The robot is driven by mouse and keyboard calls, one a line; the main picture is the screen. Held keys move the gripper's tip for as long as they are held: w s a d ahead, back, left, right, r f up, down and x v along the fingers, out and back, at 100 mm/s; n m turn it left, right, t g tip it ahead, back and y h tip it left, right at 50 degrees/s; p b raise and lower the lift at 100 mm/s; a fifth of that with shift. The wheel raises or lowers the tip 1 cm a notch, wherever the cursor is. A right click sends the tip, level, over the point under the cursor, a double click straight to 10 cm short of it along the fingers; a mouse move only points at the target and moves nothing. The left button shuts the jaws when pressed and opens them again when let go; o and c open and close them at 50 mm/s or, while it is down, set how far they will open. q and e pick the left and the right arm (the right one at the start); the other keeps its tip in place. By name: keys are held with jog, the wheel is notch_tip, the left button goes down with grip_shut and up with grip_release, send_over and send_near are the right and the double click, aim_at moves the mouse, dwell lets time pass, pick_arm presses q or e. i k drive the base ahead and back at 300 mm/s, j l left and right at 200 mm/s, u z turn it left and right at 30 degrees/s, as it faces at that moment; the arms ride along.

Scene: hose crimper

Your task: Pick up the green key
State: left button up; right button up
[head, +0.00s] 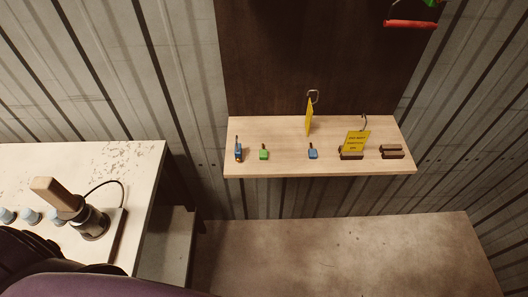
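The green key (263,154) stands on a light wooden shelf (290,169) fixed to a dark board. It is a small green block with a thin dark stem pointing up. A blue key-like piece (238,153) stands just to its left, and another blue one (312,154) stands further right, with a clear gap between. Neither of my grippers shows in the head view, so their state is hidden.
On the shelf, a yellow tag (309,117) and a yellow sign (356,141) stand near dark brown blocks (391,152). At left, a pale table (105,157) carries a wooden-handled device (62,197). A red bar (410,24) is at upper right.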

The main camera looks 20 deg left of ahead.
aim_at(263, 153)
jog(key=k+j+u, duration=0.2)
jog(key=u, duration=0.15)
jog(key=k+j+u, duration=0.15)
jog(key=j+u, duration=0.2)
jog(key=k+j+u, duration=0.1)
jog(key=j+u, duration=0.25)
